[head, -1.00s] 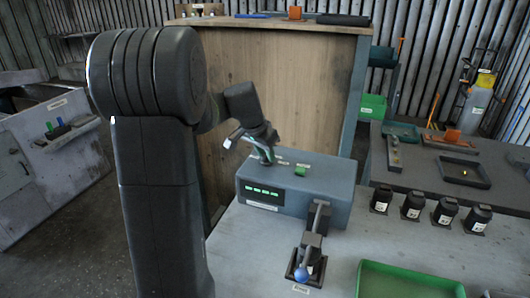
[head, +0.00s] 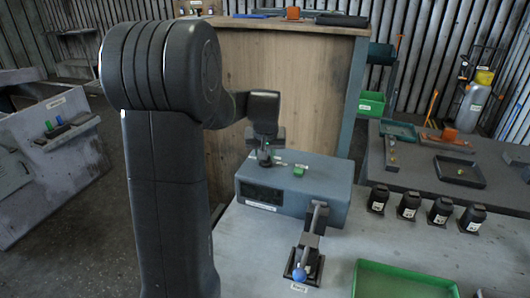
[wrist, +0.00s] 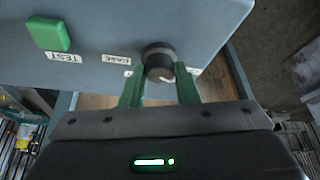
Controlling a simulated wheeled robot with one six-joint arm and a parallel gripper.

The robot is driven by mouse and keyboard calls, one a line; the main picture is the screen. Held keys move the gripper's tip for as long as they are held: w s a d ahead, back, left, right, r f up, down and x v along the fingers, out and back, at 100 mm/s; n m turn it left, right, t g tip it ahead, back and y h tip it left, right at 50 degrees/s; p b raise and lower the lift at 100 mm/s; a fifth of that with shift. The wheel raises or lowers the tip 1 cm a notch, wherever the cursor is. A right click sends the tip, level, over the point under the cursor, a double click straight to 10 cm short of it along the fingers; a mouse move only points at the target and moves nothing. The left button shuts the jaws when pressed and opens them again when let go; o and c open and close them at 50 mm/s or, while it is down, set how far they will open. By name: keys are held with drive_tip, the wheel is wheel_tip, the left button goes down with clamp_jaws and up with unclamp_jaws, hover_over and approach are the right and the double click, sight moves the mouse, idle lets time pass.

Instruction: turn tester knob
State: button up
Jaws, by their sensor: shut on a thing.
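The tester (head: 318,200) is a blue-grey box on the bench, with a dark display (head: 262,193) on its front and a green TEST button (head: 298,171) on top. In the wrist view the button (wrist: 48,34) lies at the upper left. The tester knob (wrist: 158,60) is black and round with a pale mark, beside a label that seems to read "EASE". My gripper (wrist: 160,85) has its green fingers on either side of the knob and is shut on it. In the head view my gripper (head: 266,160) is over the tester's left end, and the knob is mostly hidden.
A green tray (head: 405,268) lies at the front right. Several black labelled containers (head: 408,205) stand in a row at right. A wooden panel (head: 310,90) rises behind the tester.

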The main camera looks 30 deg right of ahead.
drive_tip(key=shift+n, duration=0.4)
drive_tip(key=o, duration=1)
drive_tip(key=shift+c, duration=0.2)
drive_tip(key=v, duration=1.3)
drive_tip(key=shift+r+b, duration=0.35)
drive_tip(key=shift+r, duration=0.1)
drive_tip(key=shift+s+d, duration=0.1)
drive_tip(key=x, duration=1.4)
drive_tip(key=shift+p, duration=0.4)
drive_tip(key=shift+a, duration=0.2)
